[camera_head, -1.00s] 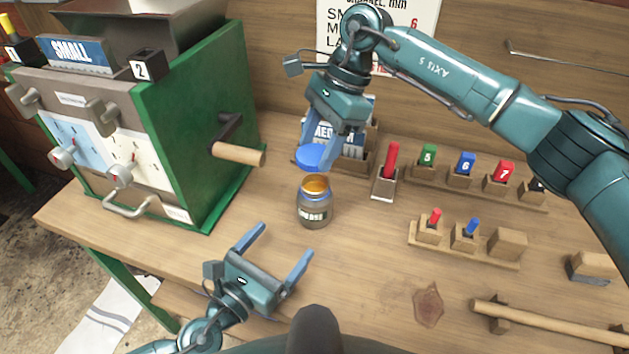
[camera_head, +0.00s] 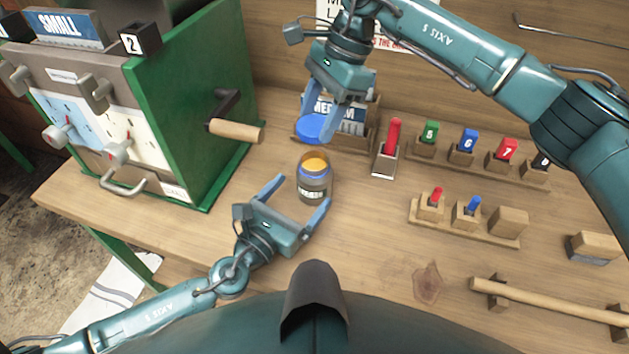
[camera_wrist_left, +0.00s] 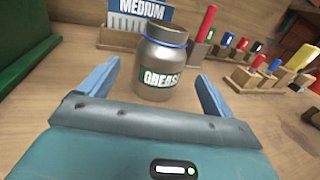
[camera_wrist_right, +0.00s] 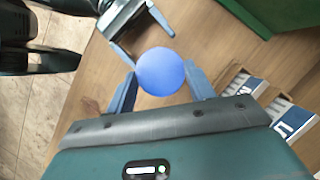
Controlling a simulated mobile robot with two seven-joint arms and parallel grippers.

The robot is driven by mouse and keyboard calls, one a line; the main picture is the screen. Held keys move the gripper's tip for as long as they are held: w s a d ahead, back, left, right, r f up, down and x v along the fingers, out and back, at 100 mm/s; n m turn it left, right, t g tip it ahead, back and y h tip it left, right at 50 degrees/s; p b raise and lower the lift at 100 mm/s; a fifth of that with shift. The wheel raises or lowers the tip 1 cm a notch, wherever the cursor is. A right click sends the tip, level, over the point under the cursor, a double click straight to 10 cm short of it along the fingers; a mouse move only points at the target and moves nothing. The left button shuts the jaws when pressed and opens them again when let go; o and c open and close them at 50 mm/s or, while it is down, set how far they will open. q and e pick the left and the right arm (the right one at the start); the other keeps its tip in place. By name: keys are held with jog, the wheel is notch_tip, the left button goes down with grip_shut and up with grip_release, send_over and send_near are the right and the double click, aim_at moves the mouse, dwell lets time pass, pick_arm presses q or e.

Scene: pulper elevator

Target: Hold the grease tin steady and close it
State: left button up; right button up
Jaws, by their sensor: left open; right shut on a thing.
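The grease tin (camera_head: 313,183) is an open jar with amber grease showing at its top; it stands upright on the bench. Its GREASE label faces me in the left wrist view (camera_wrist_left: 161,72). My left gripper (camera_head: 301,195) is open, its fingers pointing at the tin from the near side, with the tin ahead between them and no clear contact. My right gripper (camera_head: 322,132) is shut on the round blue lid (camera_head: 311,128), held above and behind the tin. The lid fills the space between the fingers in the right wrist view (camera_wrist_right: 161,72).
The green machine with its wooden crank handle (camera_head: 236,131) stands left of the tin. A MEDIUM card box (camera_head: 352,137) and a red-handled tool in a holder (camera_head: 386,160) stand behind it. Racks of numbered blocks (camera_head: 466,161) lie right. Bench in front of the tin is fairly clear.

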pick_arm(q)
jog(key=x, duration=0.6)
jog(key=shift+c, duration=0.6)
jog(key=c, duration=1.4)
jog(key=shift+o, duration=0.2)
pick_arm(e)
send_over(319, 166)
jog(key=shift+f, duration=2.5)
